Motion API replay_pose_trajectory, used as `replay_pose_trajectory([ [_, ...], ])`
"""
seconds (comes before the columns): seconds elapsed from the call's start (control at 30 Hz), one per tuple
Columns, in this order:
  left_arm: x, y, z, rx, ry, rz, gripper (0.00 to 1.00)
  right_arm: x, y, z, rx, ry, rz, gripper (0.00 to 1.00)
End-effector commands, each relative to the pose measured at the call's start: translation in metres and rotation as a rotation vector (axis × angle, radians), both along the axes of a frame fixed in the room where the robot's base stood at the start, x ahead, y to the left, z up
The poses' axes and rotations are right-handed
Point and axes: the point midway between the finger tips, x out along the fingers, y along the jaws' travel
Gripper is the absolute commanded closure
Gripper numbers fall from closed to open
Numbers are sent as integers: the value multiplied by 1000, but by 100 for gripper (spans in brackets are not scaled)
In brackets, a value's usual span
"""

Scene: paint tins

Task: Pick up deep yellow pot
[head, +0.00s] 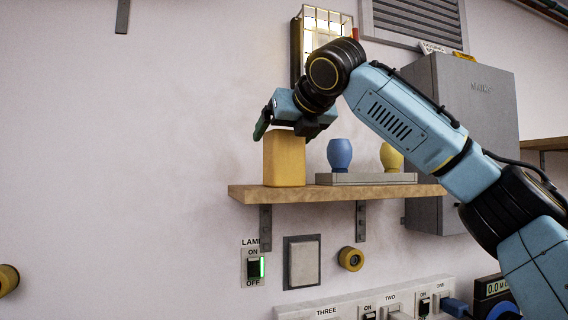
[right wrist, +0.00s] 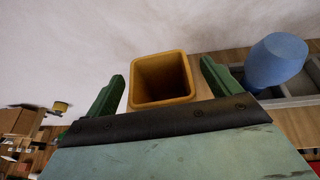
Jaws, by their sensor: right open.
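A deep yellow square pot (head: 284,160) stands upright at the left end of a wooden shelf (head: 340,193). In the right wrist view the pot (right wrist: 162,78) shows its open, empty top. My right gripper (head: 286,122) is at the pot's top in the head view. In the right wrist view its two green fingers (right wrist: 162,92) are spread, one on each side of the pot, with gaps between. The gripper is open and holds nothing. My left gripper is not in view.
A blue pot (head: 340,155) and a lighter yellow pot (head: 391,157) stand on a grey tray (head: 366,179) to the right on the shelf. A grey wall cabinet (head: 476,110) is behind my arm.

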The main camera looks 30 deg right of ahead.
Motion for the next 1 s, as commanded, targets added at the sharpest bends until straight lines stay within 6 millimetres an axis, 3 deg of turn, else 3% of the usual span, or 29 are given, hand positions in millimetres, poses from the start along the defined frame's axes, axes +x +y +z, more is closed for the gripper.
replay_pose_trajectory([
  [0.2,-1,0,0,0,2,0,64,23,-4,-10,0,1,0,11],
  [0.47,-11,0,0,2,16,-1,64,25,-4,-11,0,0,0,12],
  [0.83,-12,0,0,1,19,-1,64,25,-4,-11,0,0,0,61],
  [1.0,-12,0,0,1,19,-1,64,25,-4,-10,0,-1,1,63],
])
